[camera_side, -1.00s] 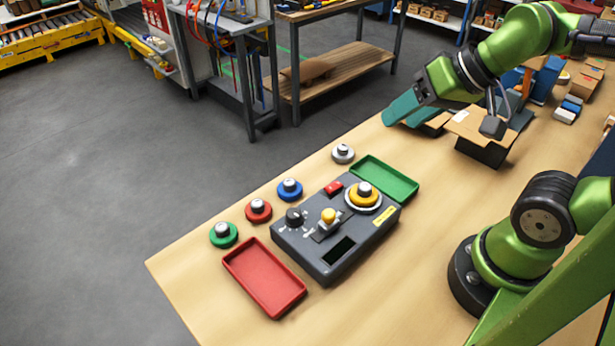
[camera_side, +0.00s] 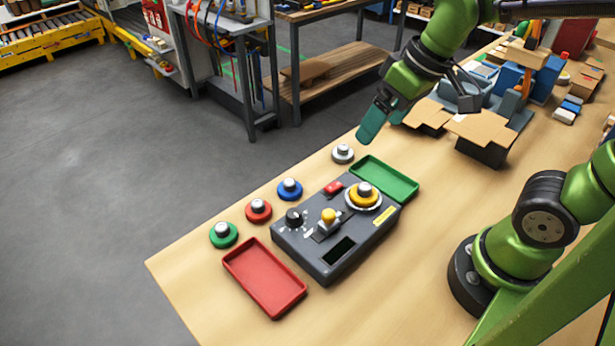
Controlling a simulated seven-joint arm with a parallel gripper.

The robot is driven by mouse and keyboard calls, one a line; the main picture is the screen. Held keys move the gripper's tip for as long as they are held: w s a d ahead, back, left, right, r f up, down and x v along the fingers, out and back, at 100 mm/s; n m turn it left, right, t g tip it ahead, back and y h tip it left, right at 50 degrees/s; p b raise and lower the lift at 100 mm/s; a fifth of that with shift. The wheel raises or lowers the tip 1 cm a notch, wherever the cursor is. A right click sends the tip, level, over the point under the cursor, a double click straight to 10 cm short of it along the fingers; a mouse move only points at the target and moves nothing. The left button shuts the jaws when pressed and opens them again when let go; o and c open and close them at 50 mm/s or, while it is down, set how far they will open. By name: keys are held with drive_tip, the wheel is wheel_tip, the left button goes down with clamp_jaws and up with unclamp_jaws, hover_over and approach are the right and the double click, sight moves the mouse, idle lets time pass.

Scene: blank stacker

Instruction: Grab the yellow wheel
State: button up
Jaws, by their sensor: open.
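The yellow wheel (camera_side: 364,197) has a grey knob on top and sits on a pale round base at the back right of the dark grey control box (camera_side: 328,265). My gripper (camera_side: 369,128) has teal fingers that point down and left. It hangs above and behind the wheel, near the table's far edge, apart from everything. It is open and I see nothing between its fingers, though the near finger hides much of the other one.
Silver (camera_side: 342,153), blue (camera_side: 290,189), red (camera_side: 258,210) and green (camera_side: 223,234) wheels line the table's far edge. A green tray (camera_side: 400,181) lies behind the box and a red tray (camera_side: 290,300) at its left. Open cardboard boxes (camera_side: 483,131) stand at the right.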

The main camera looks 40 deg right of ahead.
drive_tip(key=w+n+g+h, duration=0.1)
drive_tip(key=w+n+g, duration=0.15)
drive_tip(key=n, duration=0.35)
drive_tip(key=n+g, duration=0.1)
drive_tip(key=n, duration=0.4)
hover_over(365, 186)
drive_tip(key=shift+h, duration=0.3)
wheel_tip(365, 186, down, 11)
drive_tip(key=shift+s+a+f, duration=0.1)
drive_tip(key=shift+s+a, duration=0.05)
wheel_tip(365, 186, down, 5)
drive_tip(key=shift+f, duration=0.1)
drive_tip(key=c, duration=1.2)
